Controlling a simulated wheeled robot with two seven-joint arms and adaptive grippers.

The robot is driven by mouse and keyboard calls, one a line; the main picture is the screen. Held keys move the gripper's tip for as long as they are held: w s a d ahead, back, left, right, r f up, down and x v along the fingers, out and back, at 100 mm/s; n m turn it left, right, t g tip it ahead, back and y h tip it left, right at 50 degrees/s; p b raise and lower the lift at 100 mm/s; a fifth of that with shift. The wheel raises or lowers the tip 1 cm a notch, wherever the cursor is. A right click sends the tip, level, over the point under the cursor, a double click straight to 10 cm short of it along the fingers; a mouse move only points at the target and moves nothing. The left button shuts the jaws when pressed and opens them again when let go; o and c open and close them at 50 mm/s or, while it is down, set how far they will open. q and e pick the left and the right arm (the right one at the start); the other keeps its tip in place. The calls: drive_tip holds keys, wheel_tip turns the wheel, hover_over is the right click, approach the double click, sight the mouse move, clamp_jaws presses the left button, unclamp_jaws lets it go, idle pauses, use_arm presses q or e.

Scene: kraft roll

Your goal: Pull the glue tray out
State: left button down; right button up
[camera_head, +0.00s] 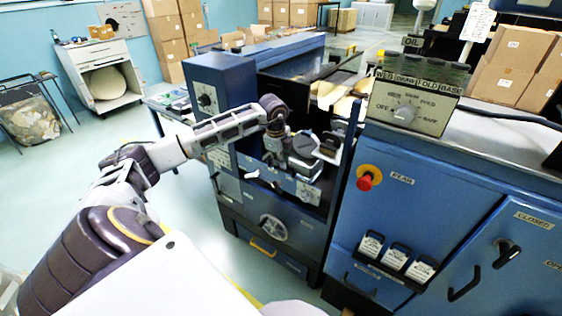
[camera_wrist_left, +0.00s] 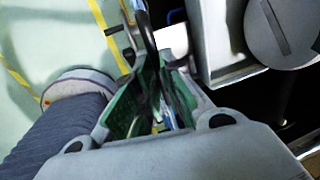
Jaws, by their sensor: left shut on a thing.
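My left gripper (camera_head: 328,147) is at the open bay of the blue machine, between its left block and the right cabinet. In the left wrist view its green-lined fingers (camera_wrist_left: 150,85) are closed on a dark handle (camera_wrist_left: 146,32). I take the handle to be the glue tray's, but the tray itself is mostly hidden behind the hand, and I cannot tell how far out it sits. My right gripper is not in view.
The blue cabinet (camera_head: 420,215) with a red stop button (camera_head: 365,182) stands close to the right of the hand. A handwheel (camera_head: 273,227) is on the machine's front below. Open floor (camera_head: 100,170) lies to the left. Boxes (camera_head: 515,65) are stacked behind.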

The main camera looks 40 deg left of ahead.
use_arm(q)
drive_tip(key=shift+s, duration=0.25)
drive_tip(key=c, duration=1.6)
unclamp_jaws()
drive_tip(key=shift+o, duration=0.4)
wheel_tip(320, 180, up, 12)
drive_tip(key=s, duration=0.2)
drive_tip(key=shift+s+d, duration=0.15)
drive_tip(key=shift+d, duration=0.05)
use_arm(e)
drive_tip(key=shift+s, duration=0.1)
use_arm(q)
drive_tip(key=shift+f, duration=0.15)
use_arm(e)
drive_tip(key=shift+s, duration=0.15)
